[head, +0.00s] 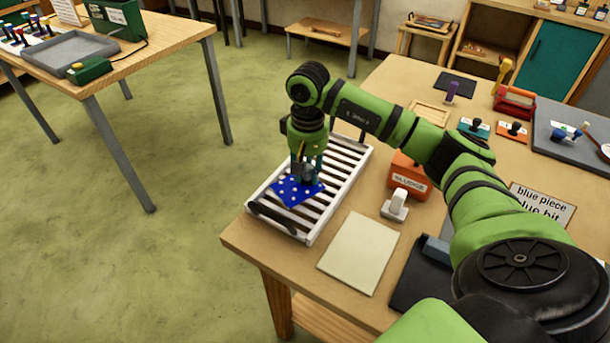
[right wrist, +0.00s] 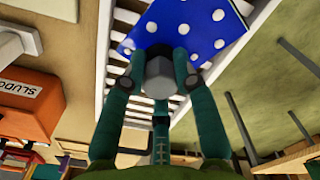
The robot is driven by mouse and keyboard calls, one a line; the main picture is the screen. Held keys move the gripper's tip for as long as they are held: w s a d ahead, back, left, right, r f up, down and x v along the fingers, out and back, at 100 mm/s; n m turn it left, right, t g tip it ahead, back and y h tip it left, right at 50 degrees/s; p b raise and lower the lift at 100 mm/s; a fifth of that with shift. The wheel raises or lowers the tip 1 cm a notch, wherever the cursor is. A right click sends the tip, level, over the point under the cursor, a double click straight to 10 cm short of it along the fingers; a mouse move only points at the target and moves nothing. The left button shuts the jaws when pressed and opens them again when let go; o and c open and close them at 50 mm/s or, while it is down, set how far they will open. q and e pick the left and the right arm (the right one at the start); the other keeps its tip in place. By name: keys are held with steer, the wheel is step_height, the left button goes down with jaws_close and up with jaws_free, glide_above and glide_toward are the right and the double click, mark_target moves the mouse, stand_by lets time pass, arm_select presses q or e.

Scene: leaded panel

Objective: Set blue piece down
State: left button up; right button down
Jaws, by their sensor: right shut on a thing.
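The blue piece (head: 291,190) is a flat blue sheet with white dots. It is at the white slatted rack (head: 330,206) near the table's left edge. My right gripper (head: 307,178) points down over it and is shut on a small grey block-like part at the piece. In the right wrist view the blue piece (right wrist: 190,28) lies past the fingertips of the right gripper (right wrist: 160,75), with the rack's slats behind it. I cannot tell whether the piece touches the slats. My left gripper is not in view.
Right of the rack are an orange box labelled SLUDGE (head: 408,177), a white block-shaped item (head: 395,205), a pale sheet (head: 360,252) and a "blue piece" sign (head: 542,203). A dark bar (head: 272,214) lies at the rack's near end. Another table (head: 150,60) stands left, across open floor.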

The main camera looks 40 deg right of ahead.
mark_target(305, 183)
steer(key=shift+w+a+f+p, duration=0.2)
steer(key=shift+f+p, duration=0.15)
steer(key=shift+f, duration=0.2)
step_height(305, 183, down, 2)
steer(key=shift+f+p, duration=0.2)
steer(key=shift+p, duration=0.45)
steer(key=shift+d+f, duration=0.1)
steer(key=shift+f, duration=0.45)
steer(key=c, duration=1)
jaws_free()
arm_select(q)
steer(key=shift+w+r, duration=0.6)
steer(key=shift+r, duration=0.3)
arm_select(e)
steer(key=shift+o, duration=0.2)
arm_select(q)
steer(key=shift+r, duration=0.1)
